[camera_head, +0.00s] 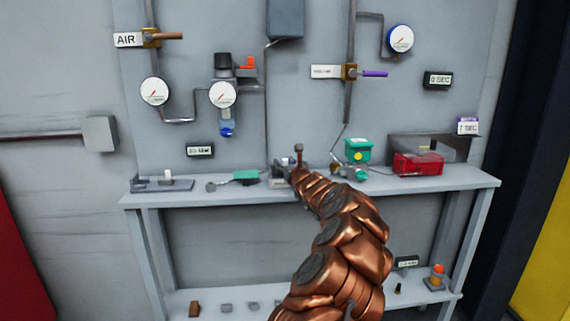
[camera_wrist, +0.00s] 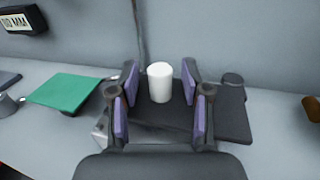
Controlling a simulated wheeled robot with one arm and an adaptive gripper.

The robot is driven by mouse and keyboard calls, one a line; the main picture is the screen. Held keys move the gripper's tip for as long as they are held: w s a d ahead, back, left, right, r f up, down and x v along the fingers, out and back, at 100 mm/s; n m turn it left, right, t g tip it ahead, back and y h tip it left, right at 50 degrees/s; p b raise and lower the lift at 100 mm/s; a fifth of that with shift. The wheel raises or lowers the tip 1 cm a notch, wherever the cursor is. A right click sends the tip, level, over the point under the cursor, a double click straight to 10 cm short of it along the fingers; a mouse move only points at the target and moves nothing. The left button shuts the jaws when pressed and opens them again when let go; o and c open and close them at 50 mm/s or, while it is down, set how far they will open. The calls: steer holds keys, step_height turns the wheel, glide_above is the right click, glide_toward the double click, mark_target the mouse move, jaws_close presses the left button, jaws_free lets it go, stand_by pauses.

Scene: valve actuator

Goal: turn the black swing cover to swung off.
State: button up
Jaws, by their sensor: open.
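The black swing cover (camera_wrist: 232,118) is a flat dark plate in the wrist view, lying above a grey block (camera_wrist: 100,128) on the shelf. A white upright knob (camera_wrist: 160,82) stands on it, and a dark round post (camera_wrist: 232,86) rises at its right. My gripper (camera_wrist: 159,98) is open, with purple-padded fingers left and right of the knob. Gaps show on both sides, so it is not gripped. In the head view my gripper (camera_head: 290,164) is at the shelf's middle, and my copper arm hides most of the cover there.
A green plate (camera_wrist: 66,91) lies just left of the cover. A grey plate with a white knob (camera_head: 168,175) stands left. Gauges and pipes line the wall behind.

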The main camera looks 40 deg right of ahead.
steer(key=shift+c, duration=0.4)
jaws_close()
stand_by(0.4)
